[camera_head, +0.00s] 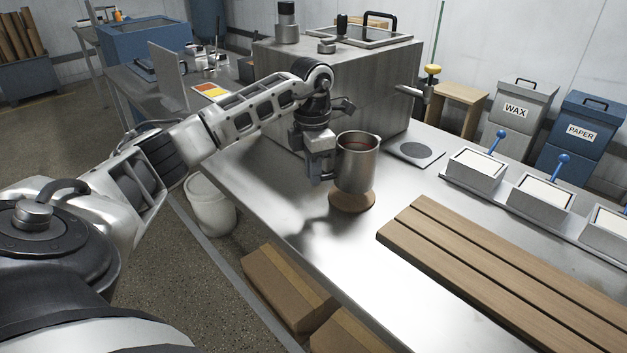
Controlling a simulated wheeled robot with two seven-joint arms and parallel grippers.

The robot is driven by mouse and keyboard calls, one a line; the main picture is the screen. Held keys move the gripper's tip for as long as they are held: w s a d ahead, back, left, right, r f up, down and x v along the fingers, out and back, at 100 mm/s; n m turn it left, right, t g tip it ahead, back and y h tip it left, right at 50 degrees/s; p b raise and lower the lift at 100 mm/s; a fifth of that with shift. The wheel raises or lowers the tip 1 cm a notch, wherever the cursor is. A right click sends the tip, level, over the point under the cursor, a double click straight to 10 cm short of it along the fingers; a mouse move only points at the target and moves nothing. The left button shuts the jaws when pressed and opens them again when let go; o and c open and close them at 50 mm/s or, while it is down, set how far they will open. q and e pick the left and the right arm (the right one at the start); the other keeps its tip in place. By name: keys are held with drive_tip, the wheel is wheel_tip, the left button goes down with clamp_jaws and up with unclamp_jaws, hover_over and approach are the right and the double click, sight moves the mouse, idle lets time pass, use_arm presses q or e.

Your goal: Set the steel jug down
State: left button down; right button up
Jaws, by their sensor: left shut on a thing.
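The steel jug (357,168) is an upright metal cylinder with a thin red line inside its open top. My left gripper (325,168) is at the jug's left side and shut on it; the fingertips are partly hidden. A round brown wooden pad (352,201) lies on the steel table (290,215) just below the jug. The jug's base overlaps the pad in the picture, and I cannot tell whether they touch. My right gripper is not in view.
A large steel tank (350,80) stands behind the jug. A slatted wooden rack (470,265) fills the front right. Trays with blue handles (478,172) line the far right edge. Bare table lies left of the pad.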

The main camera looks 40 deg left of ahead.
use_arm(q)
drive_tip(key=shift+w+a+f, duration=0.1)
drive_tip(key=shift+w+f, duration=0.1)
drive_tip(key=shift+f, duration=0.05)
wheel_tip(320, 180, down, 2)
drive_tip(key=shift+f+p, duration=0.15)
drive_tip(key=shift+p, duration=0.25)
drive_tip(key=shift+f, duration=0.4)
drive_tip(key=shift+f, duration=0.2)
drive_tip(key=c, duration=1.5)
unclamp_jaws()
drive_tip(key=shift+o, duration=0.2)
drive_tip(key=shift+r, duration=0.1)
